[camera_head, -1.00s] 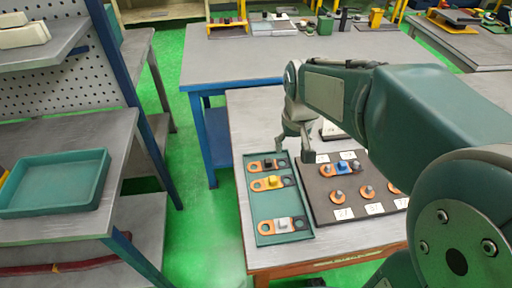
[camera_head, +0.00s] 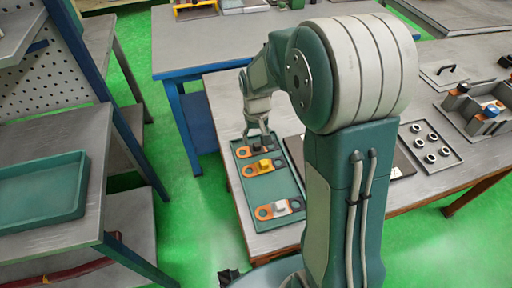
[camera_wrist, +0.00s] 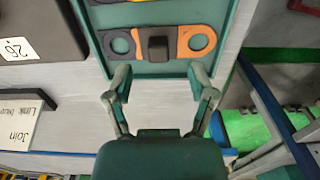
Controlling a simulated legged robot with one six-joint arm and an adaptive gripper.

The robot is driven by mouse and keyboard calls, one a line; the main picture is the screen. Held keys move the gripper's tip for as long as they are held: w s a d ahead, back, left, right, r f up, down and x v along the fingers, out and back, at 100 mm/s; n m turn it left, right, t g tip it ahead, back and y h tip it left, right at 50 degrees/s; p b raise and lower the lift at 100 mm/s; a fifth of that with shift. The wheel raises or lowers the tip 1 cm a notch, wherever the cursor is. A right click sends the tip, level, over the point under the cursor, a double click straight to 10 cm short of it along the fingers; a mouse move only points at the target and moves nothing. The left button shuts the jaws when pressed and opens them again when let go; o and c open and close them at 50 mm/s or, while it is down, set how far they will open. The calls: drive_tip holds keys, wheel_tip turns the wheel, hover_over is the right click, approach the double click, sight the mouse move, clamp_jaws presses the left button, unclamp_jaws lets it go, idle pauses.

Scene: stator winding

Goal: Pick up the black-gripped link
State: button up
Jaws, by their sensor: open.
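The black-gripped link (camera_head: 244,153) lies at the far end of the green tray (camera_head: 261,190), its dark block partly behind my gripper (camera_head: 257,138). In the wrist view the link (camera_wrist: 198,42) shows an orange ring on the right, a grey ring on the left and a black block between them. My gripper (camera_wrist: 160,82) is open and empty there. Its two fingers point toward the link, one on each side of the black block in the picture, with the block ahead of the tips. Nothing touches the link that I can see.
A yellow-gripped link (camera_head: 264,165) and a white-gripped link (camera_head: 280,208) lie nearer in the same tray. A dark board is mostly hidden by my arm.

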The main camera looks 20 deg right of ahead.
sight(257, 144)
drive_tip(key=f, duration=0.3)
drive_tip(key=shift+a, duration=0.2)
drive_tip(key=shift+d+f, duration=0.15)
drive_tip(key=shift+f, duration=0.15)
drive_tip(key=shift+d+f, duration=0.15)
drive_tip(key=shift+d, duration=0.05)
drive_tip(key=shift+a, duration=0.2)
clamp_jaws()
